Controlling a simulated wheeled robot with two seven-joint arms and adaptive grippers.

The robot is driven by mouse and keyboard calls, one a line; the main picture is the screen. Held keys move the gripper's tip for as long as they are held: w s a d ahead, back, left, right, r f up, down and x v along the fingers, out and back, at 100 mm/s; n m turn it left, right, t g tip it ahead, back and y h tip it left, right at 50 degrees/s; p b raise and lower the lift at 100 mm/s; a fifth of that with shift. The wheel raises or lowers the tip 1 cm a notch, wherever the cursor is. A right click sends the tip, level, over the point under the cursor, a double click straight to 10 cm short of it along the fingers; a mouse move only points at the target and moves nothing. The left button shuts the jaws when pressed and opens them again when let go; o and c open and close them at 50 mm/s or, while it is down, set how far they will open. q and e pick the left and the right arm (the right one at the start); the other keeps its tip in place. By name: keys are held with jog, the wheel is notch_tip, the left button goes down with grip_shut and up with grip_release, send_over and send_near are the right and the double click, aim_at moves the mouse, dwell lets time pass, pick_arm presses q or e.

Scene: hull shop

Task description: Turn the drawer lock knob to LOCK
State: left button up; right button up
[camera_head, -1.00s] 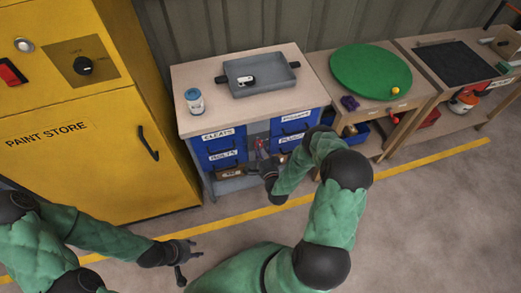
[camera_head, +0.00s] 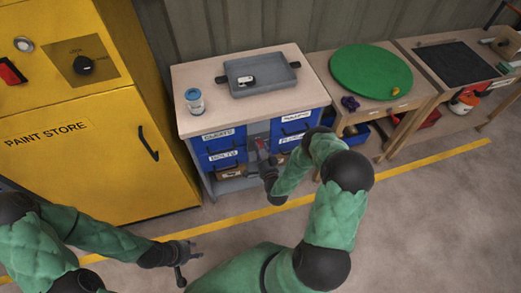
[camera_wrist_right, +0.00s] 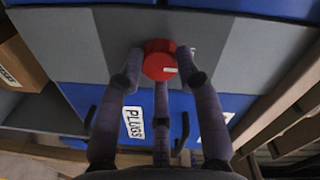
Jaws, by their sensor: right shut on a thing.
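The red lock knob (camera_wrist_right: 158,66) sits on the grey panel between the blue drawers. It has a small pale mark on its face. No LOCK lettering is readable. In the head view the knob (camera_head: 261,144) is a small red patch, partly hidden by my right gripper. My right gripper (camera_wrist_right: 160,75) has its fingers around the knob, shut on it; it also shows in the head view (camera_head: 264,158). My left gripper (camera_head: 186,262) is empty over the floor at lower left, its fingers apart.
The drawer cabinet (camera_head: 197,122) carries a grey tray (camera_head: 262,87) and a blue-lidded jar (camera_head: 194,100). The yellow paint store (camera_head: 60,175) stands left. Benches with a green disc (camera_head: 370,70) and a black mat (camera_head: 455,62) stand right. The floor in front is clear.

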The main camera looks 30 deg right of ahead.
jog(key=o, duration=1.2)
jog(key=shift+c, duration=0.2)
jog(key=shift+s, duration=0.15)
jog(key=v, duration=1.1)
jog(key=shift+s, duration=0.35)
jog(key=w+a+f+n+g+y+p, duration=0.2)
jog(key=a+f+n+g+y, duration=0.2)
jog(key=a+n+g+y, duration=0.45)
jog(key=s+a+r+n+g+p, duration=0.1)
jog(key=s+a+r+g, duration=0.1)
jog(key=s+a+g, duration=0.2)
jog(key=s+a+r+n+g+p, duration=0.1)
jog(key=s+a+r+n+g, duration=0.1)
jog(key=s+a, duration=0.5)
jog(key=s+r+g, duration=0.1)
jog(key=s+g, duration=0.1)
jog(key=s, duration=0.1)
jog(key=shift+s+a, duration=0.25)
